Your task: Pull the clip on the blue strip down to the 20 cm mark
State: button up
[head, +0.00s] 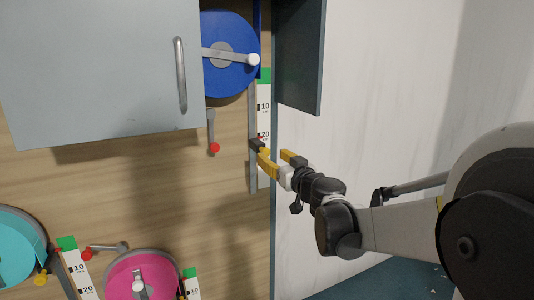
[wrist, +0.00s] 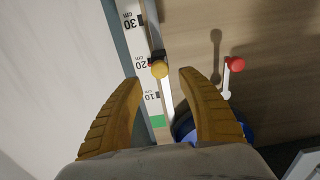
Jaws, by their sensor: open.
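The clip (wrist: 159,70) has a round yellow knob and a dark and red part behind it. In the wrist view it sits on the rail beside the white scale (wrist: 151,84), level with about the 20 cm mark. In the head view the clip (head: 256,144) is a small dark piece next to the 20 mark, partly hidden by my gripper. The blue disc (head: 231,75) is above, with a blue strip along its right side. My gripper (head: 274,154) is open, its yellow fingers on either side of the knob in the wrist view (wrist: 160,76), with gaps visible.
A grey cabinet door (head: 100,70) with a handle juts out at upper left. A dark open panel (head: 299,55) stands right of the scale. A red-tipped lever (head: 213,135) is left of the rail. Pink (head: 140,278) and teal (head: 15,250) discs are below.

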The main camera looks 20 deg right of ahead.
jog(key=s, duration=0.6)
jog(key=shift+s, duration=0.25)
jog(key=s+a+f+n+g+y+b, duration=0.1)
jog(key=s+a+f+g+y+b, duration=0.2)
jog(key=a+f+b, duration=0.6)
jog(key=s+a+f+n+g+y+b, duration=0.1)
jog(key=s+a+f+g+b, duration=0.1)
jog(key=s+a+f+b, duration=0.65)
jog(key=s+d+f+m+g+h+b, duration=0.1)
jog(key=s+f, duration=0.5)
jog(key=f, duration=0.7)
jog(key=s+d+f+m+g+h+b, duration=0.1)
jog(key=s+f+g+h+b, duration=0.2)
jog(key=f, duration=1)
jog(key=s+g+b, duration=0.2)
jog(key=s+b, duration=0.1)
jog(key=b, duration=0.1)
jog(key=shift+s+f+b, duration=0.2)
jog(key=shift+s+b, duration=0.1)
jog(key=shift+s, duration=0.1)
